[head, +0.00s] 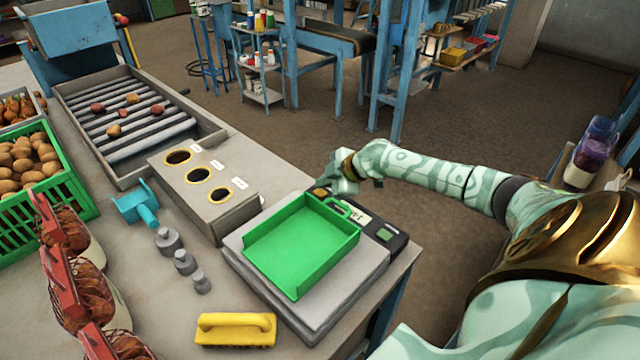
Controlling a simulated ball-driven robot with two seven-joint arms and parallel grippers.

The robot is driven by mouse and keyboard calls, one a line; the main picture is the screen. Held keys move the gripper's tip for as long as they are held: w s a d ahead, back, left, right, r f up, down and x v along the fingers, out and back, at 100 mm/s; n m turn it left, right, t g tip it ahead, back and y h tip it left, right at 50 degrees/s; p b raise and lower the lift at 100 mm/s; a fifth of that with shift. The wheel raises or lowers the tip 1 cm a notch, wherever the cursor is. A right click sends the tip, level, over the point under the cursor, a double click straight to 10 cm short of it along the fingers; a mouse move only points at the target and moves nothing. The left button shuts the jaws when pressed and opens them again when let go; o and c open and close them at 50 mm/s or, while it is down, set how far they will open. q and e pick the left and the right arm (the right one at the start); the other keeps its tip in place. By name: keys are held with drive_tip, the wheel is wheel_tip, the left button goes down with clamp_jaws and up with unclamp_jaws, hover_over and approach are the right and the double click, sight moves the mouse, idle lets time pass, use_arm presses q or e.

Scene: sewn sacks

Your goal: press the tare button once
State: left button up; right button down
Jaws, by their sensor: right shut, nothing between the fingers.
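The scale (318,325) stands at the right front corner of the table, with a green tray (300,250) on its platform. Its dark console runs along the far right side. The console has an amber button (321,191) at its far end, a small display (357,215) in the middle and a green button (384,234) at its near end. I cannot read which button is tare. My right gripper (334,186) is shut and empty, beside and just above the amber button. I cannot tell whether it touches it. My left gripper is out of view.
A box with three round holes (222,225) stands left of the scale. Weights (168,241), a yellow brush (235,329) and a blue scoop (137,205) lie nearby. A roller tray (150,138) and a green potato crate (75,205) are farther left.

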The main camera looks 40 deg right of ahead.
sight(324, 194)
idle(0.4)
drive_tip(key=shift+f+b, duration=0.3)
drive_tip(key=shift+f, duration=0.15)
drive_tip(key=shift+f+b, duration=0.4)
drive_tip(key=shift+f, duration=0.05)
idle(0.5)
drive_tip(key=shift+r, duration=0.1)
drive_tip(key=shift+r+p, duration=0.7)
drive_tip(key=shift+r, duration=0.15)
wheel_tip(324, 194, up, 5)
drive_tip(key=p, duration=0.4)
idle(0.4)
